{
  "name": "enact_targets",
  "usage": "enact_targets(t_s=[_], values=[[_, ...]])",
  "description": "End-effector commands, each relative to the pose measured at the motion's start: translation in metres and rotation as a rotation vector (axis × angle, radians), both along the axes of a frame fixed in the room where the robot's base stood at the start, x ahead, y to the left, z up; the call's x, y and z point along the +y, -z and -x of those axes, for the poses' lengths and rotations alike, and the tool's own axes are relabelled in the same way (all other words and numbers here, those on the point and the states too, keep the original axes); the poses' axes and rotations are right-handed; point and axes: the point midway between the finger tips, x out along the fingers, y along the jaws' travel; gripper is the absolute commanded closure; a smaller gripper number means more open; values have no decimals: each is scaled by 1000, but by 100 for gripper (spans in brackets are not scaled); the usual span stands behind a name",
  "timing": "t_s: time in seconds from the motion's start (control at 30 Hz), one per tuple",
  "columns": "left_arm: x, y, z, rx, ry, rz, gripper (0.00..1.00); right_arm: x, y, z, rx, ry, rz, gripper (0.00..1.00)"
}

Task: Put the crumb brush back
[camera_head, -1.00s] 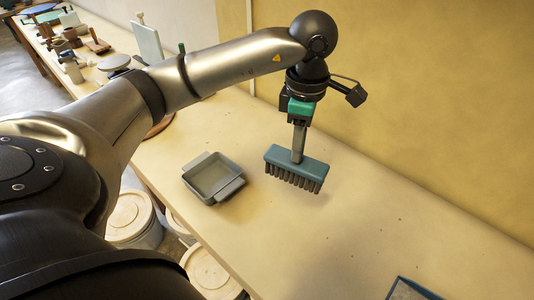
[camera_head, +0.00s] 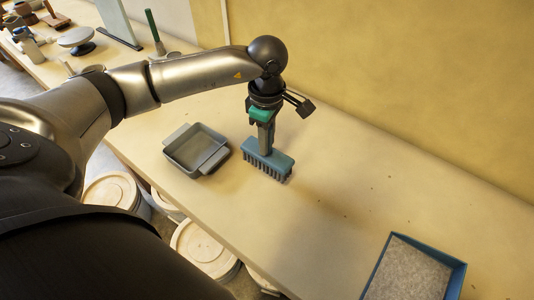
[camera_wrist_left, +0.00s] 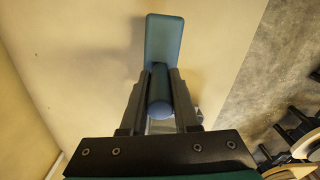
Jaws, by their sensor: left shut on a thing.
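The crumb brush has a blue-grey head (camera_head: 268,160) with dark bristles pointing down and an upright handle. My left gripper (camera_head: 264,122) is shut on the handle from above. In the left wrist view, the fingers of my left gripper (camera_wrist_left: 160,103) close on both sides of the round handle (camera_wrist_left: 160,92), and the brush head (camera_wrist_left: 163,38) shows beyond them. The bristles are close to the tabletop; I cannot tell if they touch it. A shallow grey tray with side lips (camera_head: 181,160) stands just left of the brush. My right gripper is not in view.
A blue-rimmed tray (camera_head: 463,277) with grey speckled filling stands at the lower right. Small dark specks lie on the table (camera_head: 330,225) between it and the brush. A yellow wall (camera_head: 400,80) runs behind. Lidded tubs (camera_head: 205,245) stand below the front edge.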

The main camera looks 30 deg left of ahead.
Motion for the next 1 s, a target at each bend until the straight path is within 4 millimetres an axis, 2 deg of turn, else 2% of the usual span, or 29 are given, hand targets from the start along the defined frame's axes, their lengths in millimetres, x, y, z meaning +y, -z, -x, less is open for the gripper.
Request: enact_targets(t_s=[0.23, 0.47, 0.83, 0.87, 1.0], values=[[-1, 19, 0, 0, -1, 1, 100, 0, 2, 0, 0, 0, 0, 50], [0, 51, 0, -1, -1, 1, 100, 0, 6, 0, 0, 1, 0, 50], [0, 56, -1, -2, -1, 0, 100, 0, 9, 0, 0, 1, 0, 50], [0, 57, -1, -2, -1, 0, 70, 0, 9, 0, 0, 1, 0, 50], [0, 55, 0, -1, -1, 0, 54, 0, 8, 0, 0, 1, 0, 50]])
